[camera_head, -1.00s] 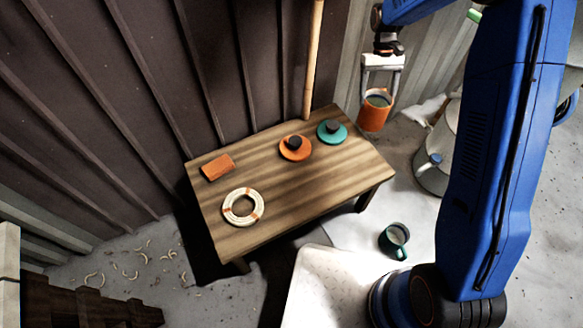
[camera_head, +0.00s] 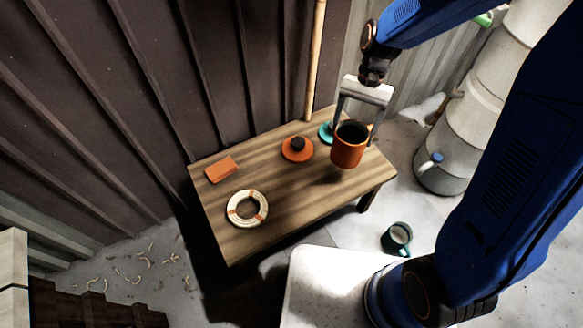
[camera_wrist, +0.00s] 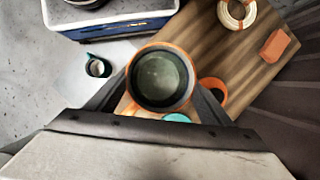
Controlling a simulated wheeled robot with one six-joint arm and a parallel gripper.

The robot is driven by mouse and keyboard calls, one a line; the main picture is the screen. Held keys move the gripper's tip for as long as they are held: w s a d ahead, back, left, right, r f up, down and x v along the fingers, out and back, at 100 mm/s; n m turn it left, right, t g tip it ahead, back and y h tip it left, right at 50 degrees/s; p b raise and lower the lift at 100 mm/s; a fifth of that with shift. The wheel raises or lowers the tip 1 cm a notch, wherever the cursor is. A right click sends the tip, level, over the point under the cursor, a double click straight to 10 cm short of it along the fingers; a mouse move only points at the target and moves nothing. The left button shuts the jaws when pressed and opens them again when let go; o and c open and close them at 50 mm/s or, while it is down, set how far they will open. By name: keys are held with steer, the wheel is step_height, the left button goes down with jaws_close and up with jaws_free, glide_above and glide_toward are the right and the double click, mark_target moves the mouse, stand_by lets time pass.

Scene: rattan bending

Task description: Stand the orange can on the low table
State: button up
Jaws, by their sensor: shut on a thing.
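The orange can (camera_head: 347,152) is upright, its dark open top facing up. My gripper (camera_head: 360,120) is shut on it near its rim and holds it above the right part of the low wooden table (camera_head: 290,201). A shadow lies on the table below the can, so it appears to be in the air. In the wrist view the can (camera_wrist: 160,79) sits between the two fingers, its round mouth toward the camera. It hides part of the teal disc (camera_head: 325,132) behind it. The table (camera_wrist: 222,38) also shows beyond the can in the wrist view.
On the table are an orange disc with a dark knob (camera_head: 297,149), an orange block (camera_head: 222,169) and a pale coil with orange bands (camera_head: 247,208). A dark green mug (camera_head: 397,240) is on the floor. A bamboo pole (camera_head: 316,60) leans behind. The table's front middle is clear.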

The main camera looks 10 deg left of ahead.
mark_target(356, 142)
steer(key=shift+s+a, duration=0.1)
steer(key=shift+s, duration=0.05)
steer(key=shift+f, duration=5.05)
steer(key=o, duration=2.1)
